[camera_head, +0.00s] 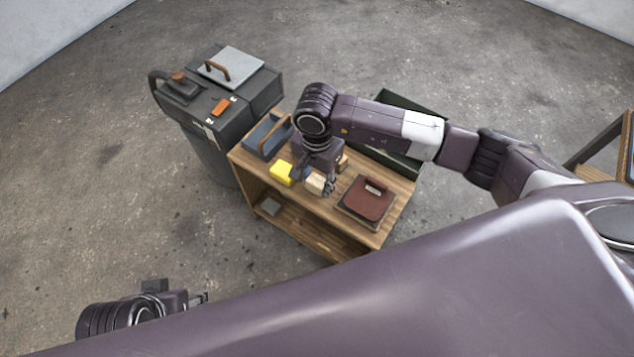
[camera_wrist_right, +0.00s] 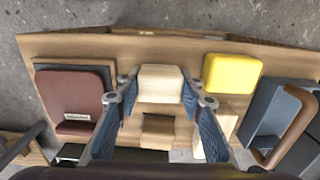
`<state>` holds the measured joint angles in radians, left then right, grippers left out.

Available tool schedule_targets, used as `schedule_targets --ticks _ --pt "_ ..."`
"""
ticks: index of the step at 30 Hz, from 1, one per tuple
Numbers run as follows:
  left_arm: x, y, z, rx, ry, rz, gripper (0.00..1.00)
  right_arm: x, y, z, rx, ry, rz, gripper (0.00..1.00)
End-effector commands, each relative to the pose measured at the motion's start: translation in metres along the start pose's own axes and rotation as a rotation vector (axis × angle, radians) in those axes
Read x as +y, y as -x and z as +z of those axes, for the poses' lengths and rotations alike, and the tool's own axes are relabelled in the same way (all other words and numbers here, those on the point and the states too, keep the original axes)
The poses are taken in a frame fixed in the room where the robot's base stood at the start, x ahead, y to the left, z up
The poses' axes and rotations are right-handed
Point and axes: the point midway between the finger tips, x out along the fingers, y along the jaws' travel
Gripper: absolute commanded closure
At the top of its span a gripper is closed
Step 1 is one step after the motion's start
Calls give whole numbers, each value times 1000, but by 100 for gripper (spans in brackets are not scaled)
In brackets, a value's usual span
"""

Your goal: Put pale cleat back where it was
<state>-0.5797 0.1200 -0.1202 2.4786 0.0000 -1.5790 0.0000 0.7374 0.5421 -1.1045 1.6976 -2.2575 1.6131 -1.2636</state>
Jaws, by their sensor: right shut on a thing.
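The pale cleat (camera_wrist_right: 160,80), a light wooden block, sits between the two fingers of my right gripper (camera_wrist_right: 160,92) in the right wrist view. In the head view the cleat (camera_head: 315,184) shows below my right gripper (camera_head: 314,181), over the top of the wooden shelf unit (camera_head: 248,163). The gripper is shut on it. I cannot tell whether the cleat touches the wood. My left gripper (camera_head: 199,297) is at the lower left, away from the unit; its opening is unclear.
A yellow block (camera_head: 281,173) is left of the cleat. A blue-grey tray (camera_head: 262,139) stands at the unit's left, a dark red lidded item (camera_head: 367,198) at its right. A brown block (camera_wrist_right: 157,128) and another pale block (camera_wrist_right: 220,128) are close by. A dark grey bin (camera_head: 227,123) adjoins the unit.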

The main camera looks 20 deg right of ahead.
Motion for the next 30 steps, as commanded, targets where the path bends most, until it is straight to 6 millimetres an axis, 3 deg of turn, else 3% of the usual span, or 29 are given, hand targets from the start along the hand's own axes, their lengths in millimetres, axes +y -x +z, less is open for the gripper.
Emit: schedule_targets --ticks 12,13,17,26,30 --pt "0 -5 2 0 0 0 60 -1 -9 0 1 0 -2 84" --pt "0 -4 1 0 0 0 60 -1 -7 0 1 0 -2 61" --pt "0 -3 1 0 0 0 60 0 -7 0 1 0 -2 47" --pt "0 -2 1 0 0 0 60 0 -6 0 1 0 -2 47" --pt "0 3 -1 1 0 0 60 -1 6 -1 2 0 -4 47"
